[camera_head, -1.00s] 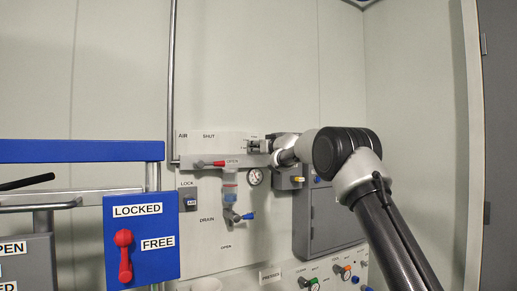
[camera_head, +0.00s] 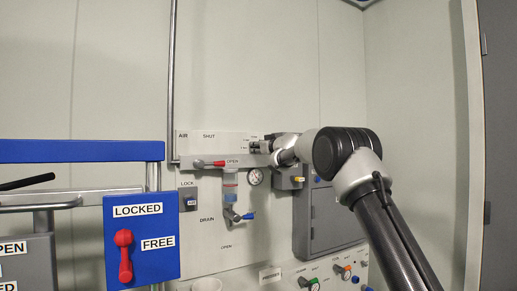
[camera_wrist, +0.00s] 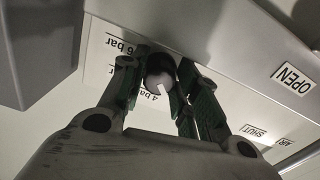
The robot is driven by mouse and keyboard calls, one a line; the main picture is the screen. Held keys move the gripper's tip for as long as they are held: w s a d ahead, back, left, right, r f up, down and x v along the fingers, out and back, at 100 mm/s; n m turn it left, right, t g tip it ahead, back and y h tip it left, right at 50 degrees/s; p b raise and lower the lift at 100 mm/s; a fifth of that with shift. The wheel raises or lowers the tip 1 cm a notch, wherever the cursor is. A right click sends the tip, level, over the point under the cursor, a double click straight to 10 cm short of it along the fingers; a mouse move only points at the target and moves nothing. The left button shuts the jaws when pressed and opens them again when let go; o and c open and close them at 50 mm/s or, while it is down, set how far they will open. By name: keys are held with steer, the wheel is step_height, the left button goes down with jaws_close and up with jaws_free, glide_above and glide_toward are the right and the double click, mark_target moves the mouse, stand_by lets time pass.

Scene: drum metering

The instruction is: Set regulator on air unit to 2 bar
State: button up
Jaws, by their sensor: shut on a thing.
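The regulator knob (camera_wrist: 159,82) is a dark round knob with a white pointer mark, on the air unit, in the wrist view. My gripper (camera_wrist: 160,88) is shut on it, one finger on each side. The pointer tilts toward the lower right in that view. Labels "6 bar" (camera_wrist: 121,44) and "4 bar" (camera_wrist: 147,99) show beside the knob; a 2 bar label is not readable there. In the head view, my gripper (camera_head: 262,146) is at the panel and hides the knob. The pressure gauge (camera_head: 254,177) sits just below; its reading is too small to tell.
A filter bowl (camera_head: 230,186) and blue drain handle (camera_head: 248,215) are below. A grey cabinet (camera_head: 325,218) stands to the right. A blue board with a red lever (camera_head: 124,255) is at the left.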

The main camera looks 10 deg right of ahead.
steer(key=o, duration=1)
steer(key=v, duration=1.2)
